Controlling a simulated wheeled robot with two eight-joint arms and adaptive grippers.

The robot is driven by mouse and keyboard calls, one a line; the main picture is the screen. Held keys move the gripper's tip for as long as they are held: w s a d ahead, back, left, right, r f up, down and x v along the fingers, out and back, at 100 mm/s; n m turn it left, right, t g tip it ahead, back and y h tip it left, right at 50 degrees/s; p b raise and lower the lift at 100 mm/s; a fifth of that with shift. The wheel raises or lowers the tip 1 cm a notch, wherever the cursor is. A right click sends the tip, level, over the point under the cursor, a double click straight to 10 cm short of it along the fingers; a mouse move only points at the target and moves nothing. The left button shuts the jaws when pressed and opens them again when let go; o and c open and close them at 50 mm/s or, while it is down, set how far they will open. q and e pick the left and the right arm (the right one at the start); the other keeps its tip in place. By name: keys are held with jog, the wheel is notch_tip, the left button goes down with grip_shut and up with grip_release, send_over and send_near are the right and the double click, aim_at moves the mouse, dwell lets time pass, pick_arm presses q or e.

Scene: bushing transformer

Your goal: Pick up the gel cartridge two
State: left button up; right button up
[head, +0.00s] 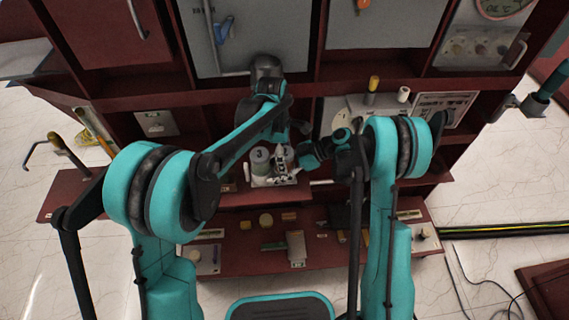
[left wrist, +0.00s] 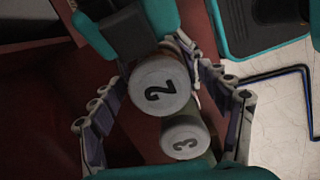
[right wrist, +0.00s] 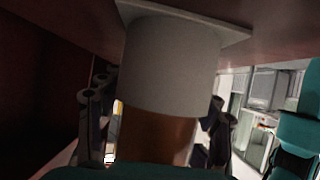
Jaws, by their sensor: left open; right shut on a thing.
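Gel cartridge two (left wrist: 161,85), a grey-topped cylinder marked 2, shows in the left wrist view. Cartridge three (left wrist: 186,138), marked 3, stands beside it; it also shows in the head view (head: 260,157). My left gripper (left wrist: 160,80) is open, its fingers on either side of cartridge two. My right gripper (right wrist: 155,130) is shut on a cylinder with a wide grey end (right wrist: 170,65) and an orange body (right wrist: 152,135). No number shows there, but it appears to be cartridge two. In the head view, my right gripper (head: 296,158) reaches in from the right, partly hidden.
A white plate (right wrist: 235,30) touches the grey end in the right wrist view. Dark red shelves surround the grippers. The lower shelf (head: 240,262) holds several small parts. A yellow-topped cylinder (head: 373,88) and a white one (head: 403,94) stand farther back on the right.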

pick_arm(q)
jog(key=c, duration=1.5)
notch_tip(320, 180, up, 28)
pick_arm(e)
jog(key=o, duration=0.9)
jog(key=shift+o, duration=0.2)
